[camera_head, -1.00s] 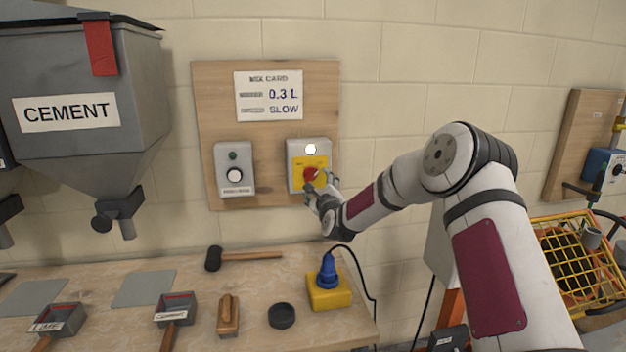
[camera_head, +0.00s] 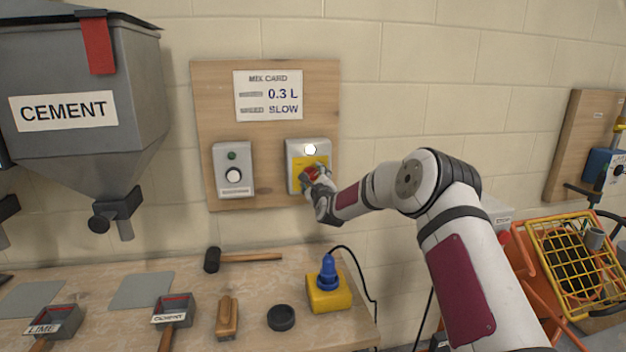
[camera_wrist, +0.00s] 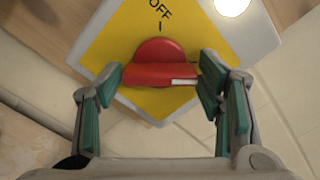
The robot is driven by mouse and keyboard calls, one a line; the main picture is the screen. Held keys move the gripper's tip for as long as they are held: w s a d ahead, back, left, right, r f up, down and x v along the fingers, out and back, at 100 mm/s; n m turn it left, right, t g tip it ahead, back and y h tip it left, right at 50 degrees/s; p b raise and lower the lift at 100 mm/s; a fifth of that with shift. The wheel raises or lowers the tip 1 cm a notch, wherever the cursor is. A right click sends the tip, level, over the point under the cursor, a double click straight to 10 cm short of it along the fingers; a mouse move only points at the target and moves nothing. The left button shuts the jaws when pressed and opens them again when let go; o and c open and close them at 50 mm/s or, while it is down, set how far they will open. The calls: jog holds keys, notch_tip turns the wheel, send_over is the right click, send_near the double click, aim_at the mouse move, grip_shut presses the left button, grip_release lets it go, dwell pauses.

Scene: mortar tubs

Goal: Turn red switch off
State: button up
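The red switch (camera_wrist: 160,72) is a round knob with a bar handle on a yellow plate (camera_wrist: 130,45) of a grey box, mounted on a wooden board. In the wrist view its bar lies across the picture, with a white mark at its right end. The word OFF and a tick stand above it on the plate. My gripper (camera_wrist: 162,78) has one finger at each end of the bar, and the bar fills the space between the fingertips. In the head view the red switch (camera_head: 311,173) is partly hidden by my gripper (camera_head: 316,180).
A white lamp (camera_head: 310,149) is bright above the switch. Below, the bench (camera_head: 260,285) holds a mallet (camera_head: 240,257) and a yellow socket with blue plug (camera_head: 328,290).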

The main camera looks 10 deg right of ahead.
jog(key=c, duration=0.6)
jog(key=shift+n, duration=0.3)
jog(key=n+b, duration=0.2)
jog(key=n, duration=0.1)
jog(key=n+b, duration=0.2)
jog(key=n, duration=0.2)
jog(key=n+b, duration=0.3)
jog(key=n, duration=0.2)
jog(key=shift+r+n+b, duration=0.1)
jog(key=shift+n+b, duration=0.2)
jog(key=shift+b, duration=0.05)
jog(key=n+b, duration=0.3)
jog(key=n, duration=0.1)
jog(key=shift+a+r+n, duration=0.1)
jog(key=shift+n, duration=0.2)
jog(key=shift+b, duration=0.35)
